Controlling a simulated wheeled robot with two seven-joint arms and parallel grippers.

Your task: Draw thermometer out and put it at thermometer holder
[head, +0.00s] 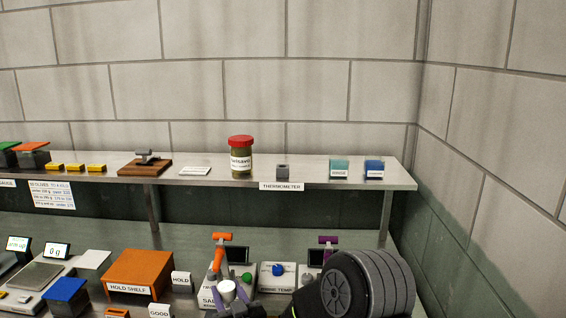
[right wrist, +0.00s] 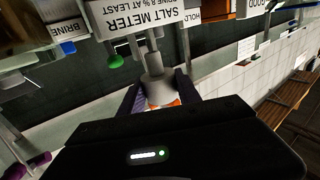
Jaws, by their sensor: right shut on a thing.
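My right gripper (right wrist: 158,95) is shut on a light grey cylinder (right wrist: 152,68), with a bit of orange at its base between the dark fingers. In the head view my right gripper (head: 229,300) is low in the middle, around the pale cylinder (head: 228,287), beside the salt meter. An orange-topped tool (head: 221,237) stands just behind it. I cannot tell whether the gripped thing is the thermometer. The thermometer holder (head: 282,171) is a small grey block on the upper shelf, above the label THERMOMETER. My left gripper is not in view.
A red-lidded jar (head: 240,160) stands left of the holder. Teal (head: 340,168) and blue (head: 374,169) blocks stand to its right. A purple-topped tool (head: 328,241) stands at the brine station. An orange hold shelf (head: 140,275) is on the bench. The shelf edge overhangs the bench.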

